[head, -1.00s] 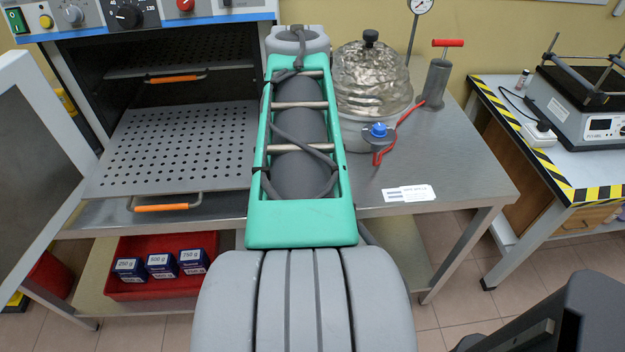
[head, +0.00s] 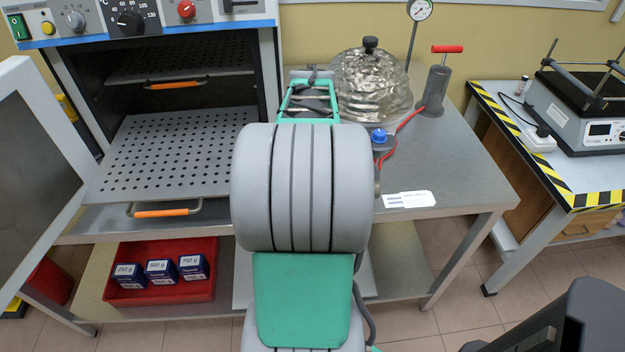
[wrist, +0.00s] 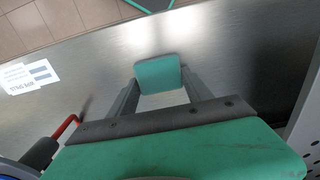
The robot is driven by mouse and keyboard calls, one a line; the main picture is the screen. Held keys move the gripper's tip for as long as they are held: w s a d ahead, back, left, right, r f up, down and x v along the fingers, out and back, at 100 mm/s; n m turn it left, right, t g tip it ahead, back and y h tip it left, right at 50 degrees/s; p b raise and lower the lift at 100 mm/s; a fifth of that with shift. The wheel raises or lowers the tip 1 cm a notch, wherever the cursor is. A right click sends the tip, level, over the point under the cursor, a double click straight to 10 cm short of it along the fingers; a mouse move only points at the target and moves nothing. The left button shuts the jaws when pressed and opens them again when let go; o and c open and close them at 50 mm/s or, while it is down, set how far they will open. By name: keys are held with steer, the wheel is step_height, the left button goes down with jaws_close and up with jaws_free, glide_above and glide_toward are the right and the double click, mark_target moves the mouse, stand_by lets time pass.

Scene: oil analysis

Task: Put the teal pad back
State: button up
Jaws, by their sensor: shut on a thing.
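In the wrist view the teal pad (wrist: 158,74), a small block with rounded corners, sits between the tips of the two grey fingers of my gripper (wrist: 158,84). My gripper is shut on the pad. The pad is over the bare steel bench top (wrist: 225,40); whether it touches the steel I cannot tell. In the head view my own arm hides the gripper and the pad. No marked place for the pad is clear to me in either view.
A white label (head: 408,199) lies on the steel bench. The open oven's perforated shelf (head: 165,150) is at left. The bench's right front is clear.

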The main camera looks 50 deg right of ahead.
steer(key=shift+f, duration=0.15)
steer(key=o, duration=1.3)
step_height(320, 180, up, 12)
steer(key=shift+r+p, duration=0.2)
steer(key=shift+p, duration=0.3)
